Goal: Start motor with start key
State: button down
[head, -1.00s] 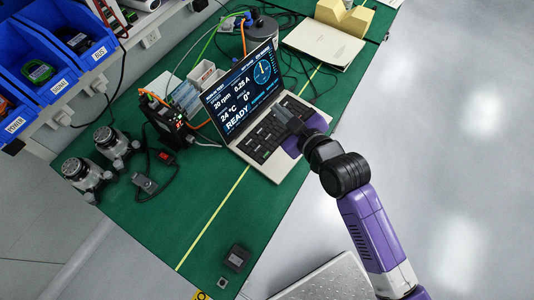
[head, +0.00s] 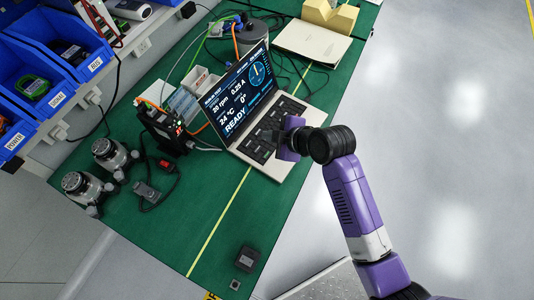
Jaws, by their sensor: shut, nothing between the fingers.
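An open laptop (head: 232,128) stands on the green table. Its screen (head: 240,92) shows a motor panel reading 20 rpm, 0.25 A, 24 °C, 0° and READY, with a round dial. The keyboard (head: 256,143) faces me; single key labels are too small to read, so I cannot pick out the start key. My gripper (head: 280,138) is shut and empty, over the right part of the keyboard. The fingertips are partly hidden by the purple hand, and I cannot tell whether they touch a key. A grey cylindrical motor (head: 252,36) stands behind the laptop with cables at it.
A black drive box (head: 163,128) with a red display stands left of the laptop. Blue bins (head: 35,92) line the left.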

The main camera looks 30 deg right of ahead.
jog(key=b, duration=0.8)
send_near(265, 153)
jog(key=w, duration=0.1)
jog(key=w+a+f, duration=0.1)
jog(key=w, duration=0.1)
jog(key=w+f, duration=0.1)
jog(key=w, duration=0.1)
jog(key=shift+a+f, duration=0.2)
jog(key=shift+a, duration=0.15)
jog(key=shift+f, duration=0.1)
dwell(1.0)
jog(key=shift+f, duration=0.3)
jog(key=shift+s+f+b, duration=0.2)
jog(key=shift+f+b, duration=0.15)
jog(key=shift+f, duration=0.35)
dwell(1.0)
jog(key=shift+w+r+p, duration=0.1)
jog(key=shift+r+p, duration=0.65)
jog(key=shift+r, duration=0.15)
